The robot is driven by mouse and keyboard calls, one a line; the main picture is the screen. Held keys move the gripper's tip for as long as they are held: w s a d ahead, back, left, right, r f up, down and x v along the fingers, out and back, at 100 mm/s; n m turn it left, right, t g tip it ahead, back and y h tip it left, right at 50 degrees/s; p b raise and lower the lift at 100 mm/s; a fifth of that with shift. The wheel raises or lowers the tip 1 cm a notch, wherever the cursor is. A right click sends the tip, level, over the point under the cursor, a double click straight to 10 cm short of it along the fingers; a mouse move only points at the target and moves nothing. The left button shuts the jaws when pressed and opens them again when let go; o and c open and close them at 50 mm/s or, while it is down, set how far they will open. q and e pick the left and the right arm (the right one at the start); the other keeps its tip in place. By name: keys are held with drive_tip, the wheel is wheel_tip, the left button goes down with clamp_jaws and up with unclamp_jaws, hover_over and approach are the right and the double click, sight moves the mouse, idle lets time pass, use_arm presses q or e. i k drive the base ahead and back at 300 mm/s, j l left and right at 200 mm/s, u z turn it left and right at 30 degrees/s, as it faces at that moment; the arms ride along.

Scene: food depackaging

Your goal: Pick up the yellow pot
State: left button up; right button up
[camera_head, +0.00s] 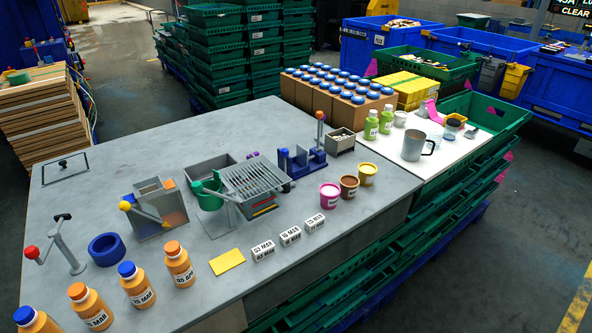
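The yellow pot (367,176) stands upright on the grey table (120,175) near its right side. It is the rightmost of three small pots in a row. The brown pot (349,188) is close beside it on the left, and the pink pot (329,197) is left of that. The yellow pot is in plain view with free table to its right. Neither of my grippers nor my arms shows in the head view.
White date blocks (290,237) and a yellow card (227,262) lie in front of the pots. A blue fixture (302,162) and grey grill (255,182) stand behind and left. Several orange bottles (179,264) line the front left. A white surface (390,150) adjoins at right.

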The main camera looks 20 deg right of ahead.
sight(368, 171)
drive_tip(key=l+u, duration=0.3)
drive_tip(key=l, duration=0.65)
drive_tip(key=l+u, duration=0.25)
drive_tip(key=l, duration=0.75)
